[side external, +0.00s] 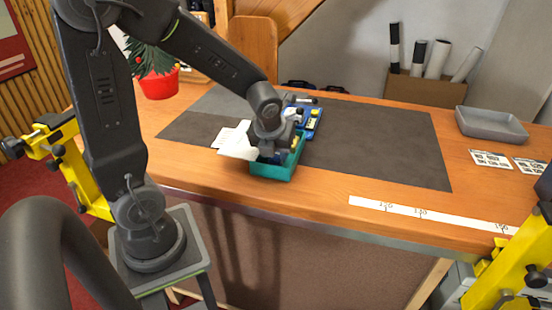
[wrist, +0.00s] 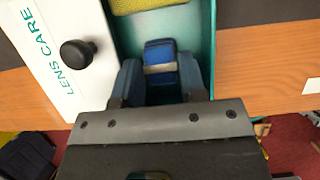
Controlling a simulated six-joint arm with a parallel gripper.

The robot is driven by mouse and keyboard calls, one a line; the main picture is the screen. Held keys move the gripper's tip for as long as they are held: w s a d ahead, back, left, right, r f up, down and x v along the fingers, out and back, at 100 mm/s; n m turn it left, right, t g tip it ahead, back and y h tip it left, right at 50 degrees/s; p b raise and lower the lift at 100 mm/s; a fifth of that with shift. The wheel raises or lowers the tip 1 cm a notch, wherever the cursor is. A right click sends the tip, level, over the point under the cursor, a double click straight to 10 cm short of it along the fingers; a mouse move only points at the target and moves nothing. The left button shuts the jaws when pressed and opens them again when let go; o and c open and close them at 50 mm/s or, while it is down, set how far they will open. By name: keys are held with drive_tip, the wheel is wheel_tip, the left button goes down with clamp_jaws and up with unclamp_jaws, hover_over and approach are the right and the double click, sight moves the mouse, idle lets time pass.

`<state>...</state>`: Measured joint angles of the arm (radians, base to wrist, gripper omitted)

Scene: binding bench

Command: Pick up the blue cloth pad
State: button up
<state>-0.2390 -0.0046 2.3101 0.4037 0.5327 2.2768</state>
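The blue cloth pad (wrist: 160,53) lies inside a teal box (wrist: 207,40), with a pale band across it. In the wrist view my gripper (wrist: 161,75) is down in the box with one finger on either side of the pad. The finger edges look close to the pad's sides; I cannot tell whether they touch it. In the side view my gripper (side external: 275,150) reaches into the teal box (side external: 272,171), and the pad is hidden there.
A white "LENS CARE" lid (wrist: 60,65) with a black knob lies left of the box opening. A yellow-green cloth (wrist: 145,5) is also in the box. A blue tray of small items (side external: 312,120) stands behind. The dark mat's right side (side external: 390,145) is clear; a grey tray (side external: 490,125) stands far right.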

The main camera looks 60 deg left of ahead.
drive_tip(key=shift+w+a+f, duration=0.1)
drive_tip(key=shift+f, duration=0.25)
drive_tip(key=c, duration=0.6)
drive_tip(key=shift+o, duration=0.2)
wheel_tip(320, 180, up, 10)
